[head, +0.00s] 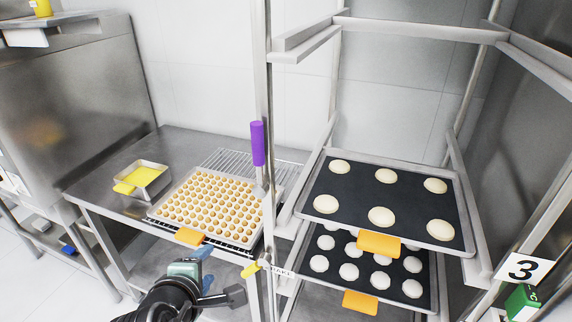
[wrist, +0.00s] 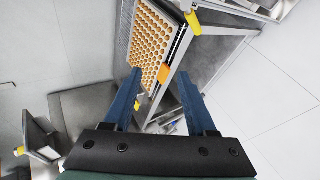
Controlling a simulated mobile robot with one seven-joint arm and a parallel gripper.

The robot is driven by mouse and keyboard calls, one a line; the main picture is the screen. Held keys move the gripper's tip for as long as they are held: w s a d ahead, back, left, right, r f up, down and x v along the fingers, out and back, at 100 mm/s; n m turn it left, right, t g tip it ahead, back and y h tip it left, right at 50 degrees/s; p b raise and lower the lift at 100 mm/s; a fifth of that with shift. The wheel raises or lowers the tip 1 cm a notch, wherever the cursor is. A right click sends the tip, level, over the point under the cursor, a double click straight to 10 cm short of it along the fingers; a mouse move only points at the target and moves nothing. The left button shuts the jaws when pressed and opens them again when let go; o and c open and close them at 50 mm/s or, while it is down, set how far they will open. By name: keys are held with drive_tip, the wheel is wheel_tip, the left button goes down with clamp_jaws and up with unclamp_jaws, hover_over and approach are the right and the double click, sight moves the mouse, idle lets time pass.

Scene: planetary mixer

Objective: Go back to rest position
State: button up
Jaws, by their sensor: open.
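My gripper (head: 205,268) is at the lower middle of the head view, in front of the steel table's front edge. Its two blue fingers are spread apart in the wrist view (wrist: 162,95), with nothing between them. A tray of many small round pieces (head: 208,205) lies on a wire rack on the table, with an orange clip (head: 189,236) on its front edge. The tray also shows beyond the fingers in the wrist view (wrist: 150,45). My gripper appears apart from the tray.
To the right, a metal rack (head: 262,90) holds an upper tray of pale dough rounds (head: 450,200) and a lower tray (head: 428,290). A purple-handled tool (head: 257,143) stands by its post. A small pan (head: 140,178) with yellow contents is on the table (head: 110,208). Floor shows at lower left.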

drive_tip(key=d+r+m+t+y, duration=0.1)
drive_tip(key=d+r+m+t, duration=0.15)
drive_tip(key=r, duration=0.75)
drive_tip(key=d+r+m+t, duration=0.2)
drive_tip(key=r+m+t, duration=0.2)
drive_tip(key=r, duration=0.6)
drive_tip(key=d+r+m+t+y, duration=0.1)
drive_tip(key=d+r+m+t, duration=0.25)
drive_tip(key=r, duration=0.55)
drive_tip(key=s+d+r+m+t+h, duration=0.1)
drive_tip(key=s+d+r+m+t, duration=0.2)
drive_tip(key=s+r, duration=0.3)
drive_tip(key=s+d+r+m+t, duration=0.3)
drive_tip(key=s+r+m, duration=0.2)
drive_tip(key=r, duration=0.8)
drive_tip(key=shift+s+d+t+h, duration=0.15)
drive_tip(key=shift+s+t+h, duration=0.2)
drive_tip(key=shift+s, duration=0.55)
drive_tip(key=shift+c, duration=0.2)
